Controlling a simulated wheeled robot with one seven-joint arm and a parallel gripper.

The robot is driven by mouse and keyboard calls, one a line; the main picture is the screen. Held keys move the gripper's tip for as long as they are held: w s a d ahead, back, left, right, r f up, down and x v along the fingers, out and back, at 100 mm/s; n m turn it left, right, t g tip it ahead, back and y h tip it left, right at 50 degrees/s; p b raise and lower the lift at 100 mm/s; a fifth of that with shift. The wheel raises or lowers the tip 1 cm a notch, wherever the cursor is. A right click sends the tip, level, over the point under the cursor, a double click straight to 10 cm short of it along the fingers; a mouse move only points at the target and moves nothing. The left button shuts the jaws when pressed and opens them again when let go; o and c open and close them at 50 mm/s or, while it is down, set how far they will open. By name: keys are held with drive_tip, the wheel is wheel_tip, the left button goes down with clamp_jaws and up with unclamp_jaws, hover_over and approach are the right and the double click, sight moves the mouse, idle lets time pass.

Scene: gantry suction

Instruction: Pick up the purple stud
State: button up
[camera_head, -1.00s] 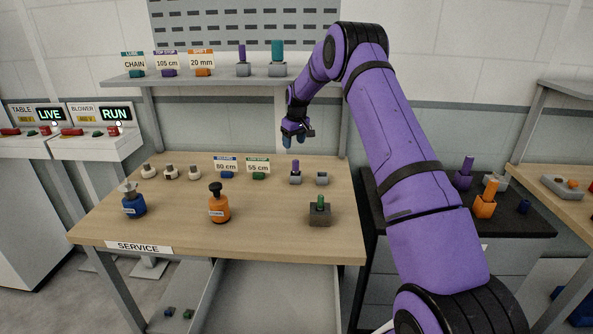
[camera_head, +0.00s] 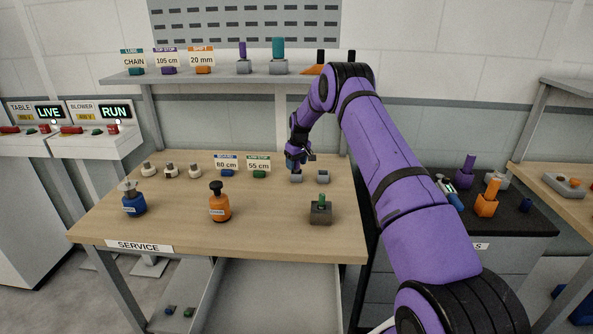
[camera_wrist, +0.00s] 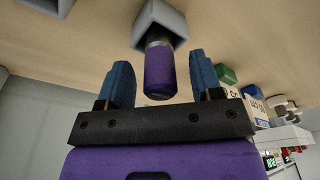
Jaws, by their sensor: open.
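The purple stud (camera_wrist: 160,72) stands in a grey holder (camera_wrist: 172,18) on the bench. In the wrist view it is between my gripper's (camera_wrist: 161,78) two blue fingers, with a gap on each side. The fingers are open and no contact shows. In the head view my gripper (camera_head: 296,163) is low over the same grey holder (camera_head: 296,179) and hides the stud.
An empty-looking grey holder (camera_head: 323,177) is just right. A dark block with a green stud (camera_head: 321,212) stands in front. Signs (camera_head: 258,163) and bottles (camera_head: 219,204) are to the left. The shelf (camera_head: 190,78) behind holds another purple stud (camera_head: 242,50).

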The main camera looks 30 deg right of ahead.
drive_tip(key=shift+f, duration=0.4)
drive_tip(key=c, duration=1.1)
drive_tip(key=shift+o, duration=0.2)
drive_tip(key=shift+r, duration=0.1)
drive_tip(key=shift+r, duration=0.15)
drive_tip(key=shift+r, duration=1.35)
drive_tip(key=shift+r, duration=0.1)
